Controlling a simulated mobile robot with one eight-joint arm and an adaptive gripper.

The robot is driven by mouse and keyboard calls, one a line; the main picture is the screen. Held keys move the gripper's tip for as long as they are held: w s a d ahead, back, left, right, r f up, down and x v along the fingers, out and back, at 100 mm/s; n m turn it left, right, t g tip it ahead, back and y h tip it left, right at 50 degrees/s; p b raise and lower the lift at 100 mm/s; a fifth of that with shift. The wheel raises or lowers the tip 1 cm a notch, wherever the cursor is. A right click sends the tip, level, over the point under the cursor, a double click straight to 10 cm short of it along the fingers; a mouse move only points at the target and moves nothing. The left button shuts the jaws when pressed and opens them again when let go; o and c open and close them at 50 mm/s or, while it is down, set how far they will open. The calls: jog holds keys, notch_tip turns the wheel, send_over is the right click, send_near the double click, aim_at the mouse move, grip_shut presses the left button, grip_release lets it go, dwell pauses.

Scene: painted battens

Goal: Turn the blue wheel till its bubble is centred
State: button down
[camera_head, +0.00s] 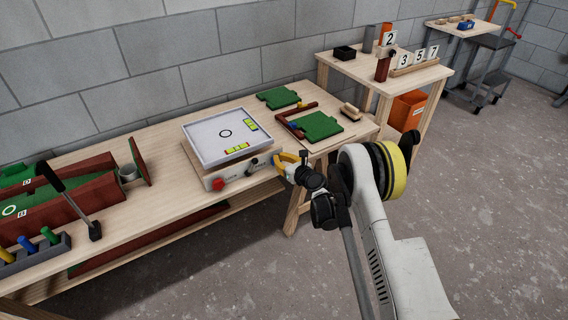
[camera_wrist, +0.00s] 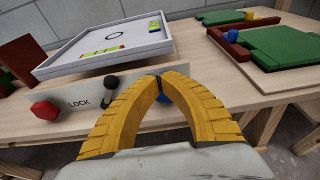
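A white-rimmed tilting tray (camera_head: 190,139) stands on the bench, with one yellow-green vial (camera_head: 250,125) along its right side and another (camera_head: 237,148) near its front edge. The bubbles are too small to read. In the wrist view the blue wheel (camera_wrist: 163,98) shows only as a small patch through the gap between my fingers.
A red knob (camera_wrist: 45,110) beside the word LOCK and a black knob (camera_wrist: 112,82) sit left of my gripper. Green boards (camera_head: 316,125) and a red-brown frame lie to the right.

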jog(key=shift+w+a, duration=0.6)
jog(key=shift+w, duration=0.25)
jog(key=shift+f, duration=0.15)
jog(key=shift+w+d, duration=0.3)
jog(key=shift+d, duration=0.2)
dwell(0.6)
jog(key=shift+d+r, duration=0.1)
jog(key=shift+r, duration=0.25)
jog(key=s+d, duration=0.2)
jog(key=s, duration=0.1)
jog(key=s+d, duration=0.1)
jog(key=s, duration=0.1)
jog(key=shift+d, duration=0.15)
